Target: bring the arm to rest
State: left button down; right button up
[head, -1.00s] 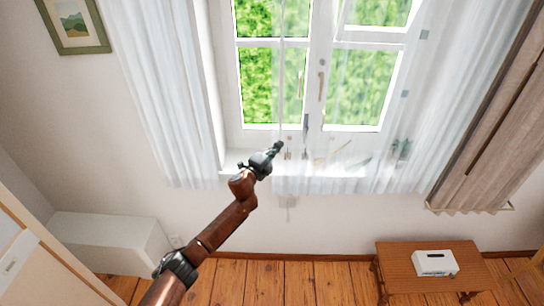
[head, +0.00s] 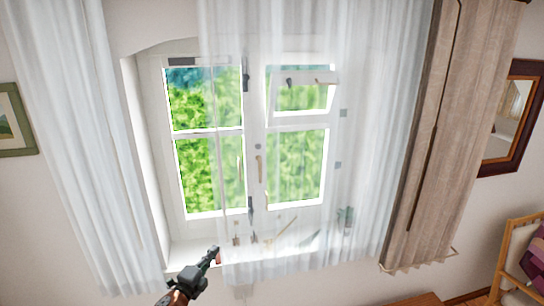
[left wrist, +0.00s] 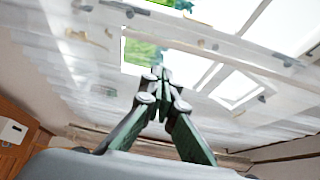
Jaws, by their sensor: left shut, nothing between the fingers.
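My left arm comes in from the bottom of the head view, with only its brown end and dark gripper showing. My left gripper (head: 212,254) is shut and empty. It points up and right toward the left part of the window sill (head: 185,256), close to the sheer curtain (head: 290,262); I cannot tell whether they touch. In the left wrist view the fingers of the gripper (left wrist: 161,74) meet at their tips with nothing between them. My right gripper is not in view.
The white window (head: 252,175) has a tilted upper right pane (head: 303,96). Several small objects show on the sill behind the sheer curtain. A beige curtain (head: 425,140) and a dark-framed mirror (head: 509,115) are at right. A white box (left wrist: 14,130) shows in the left wrist view.

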pick_arm(q)
jog(key=shift+w, duration=0.15)
jog(key=x, duration=0.9)
jog(key=shift+w, duration=0.45)
jog(key=shift+a, duration=0.15)
